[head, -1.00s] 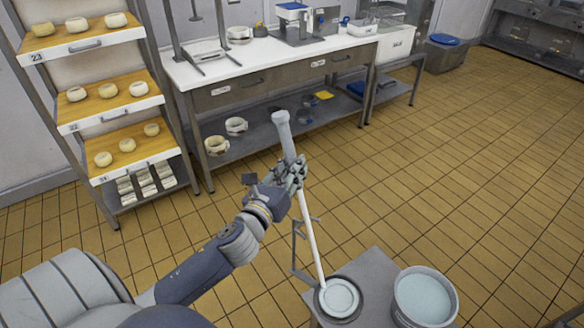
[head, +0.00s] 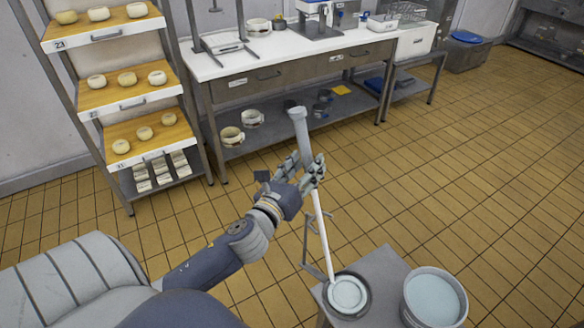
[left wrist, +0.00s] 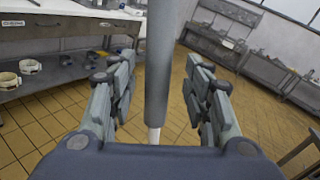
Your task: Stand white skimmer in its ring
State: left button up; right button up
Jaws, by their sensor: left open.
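The white skimmer has a long grey handle (head: 300,128), a white shaft (head: 320,222) and a round pale disc (head: 347,294) at its foot. It stands nearly upright, leaning slightly, with its disc in a dark round holder on a small grey table. A thin grey bracket (head: 306,240) with a prong or ring part rises beside the shaft; I cannot tell whether it encircles it. My left gripper (head: 308,172) is open around the lower handle. In the left wrist view the handle (left wrist: 160,60) passes between the parted fingers (left wrist: 158,85) with gaps either side. My right gripper is not in view.
A bucket of pale liquid (head: 434,298) stands right of the skimmer on or by the grey table (head: 385,268). A cheese rack (head: 125,85) and a white-topped workbench (head: 270,52) stand behind. The tiled floor (head: 480,150) to the right is clear.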

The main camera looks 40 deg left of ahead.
pick_arm(q)
jog(key=s+d, duration=0.1)
jog(key=s, duration=1)
jog(key=s+f+n+g, duration=0.35)
jog(key=f+n, duration=0.25)
jog(key=f, duration=1.2)
jog(key=s+f+n+g, duration=0.2)
jog(key=f+n+g, duration=0.35)
jog(key=f, duration=1.15)
jog(key=s+d+f+n+g+h, duration=0.1)
jog(key=s+d+f+n+g, duration=0.2)
jog(key=s+f+n, duration=0.5)
jog(key=s+d+f+n+g+h, duration=0.1)
jog(key=s+d+f+n+g, duration=0.3)
jog(key=s+f+n, duration=0.5)
jog(key=s+d+f, duration=0.1)
jog(key=s+f, duration=0.7)
jog(key=s, duration=0.2)
jog(key=shift+s+f+g, duration=0.2)
jog(key=shift+f+g, duration=0.05)
jog(key=shift+g, duration=0.05)
